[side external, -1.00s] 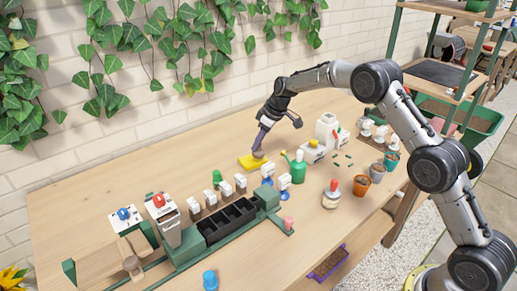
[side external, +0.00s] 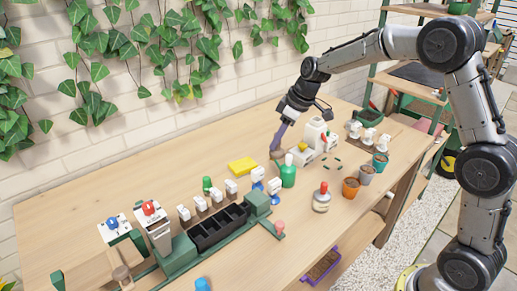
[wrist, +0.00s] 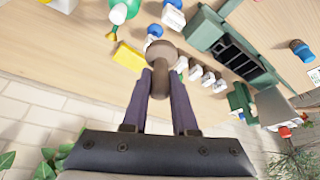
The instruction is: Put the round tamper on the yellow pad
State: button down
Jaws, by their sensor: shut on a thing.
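The round tamper (wrist: 161,53) is brown with a wide round end. My gripper (wrist: 160,85) is shut on it with its purple fingers. In the side external view my gripper (side external: 279,142) points down at the back middle of the table, with the tamper (side external: 276,155) at its tips. I cannot tell whether the tamper touches the table. The yellow pad (side external: 242,165) lies flat and bare on the table, a little left of the tamper. The pad (wrist: 128,56) also shows close beside the tamper in the wrist view.
A green bottle (side external: 288,172) stands just in front of the tamper, and a white machine (side external: 312,135) stands to its right. White-topped pieces (side external: 230,188) and a black compartment tray (side external: 218,228) lie in front of the pad. The table behind and left of the pad is clear.

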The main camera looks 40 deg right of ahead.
jog(key=w+f, duration=0.3)
jog(key=w, duration=0.1)
jog(key=w+f, duration=0.3)
jog(key=w, duration=0.2)
jog(key=w+f, duration=0.4)
jog(key=w, duration=0.1)
jog(key=shift+d, duration=0.3)
jog(key=shift+f, duration=1.5)
jog(key=shift+f, duration=0.1)
jog(key=c, duration=0.7)
grip_release()
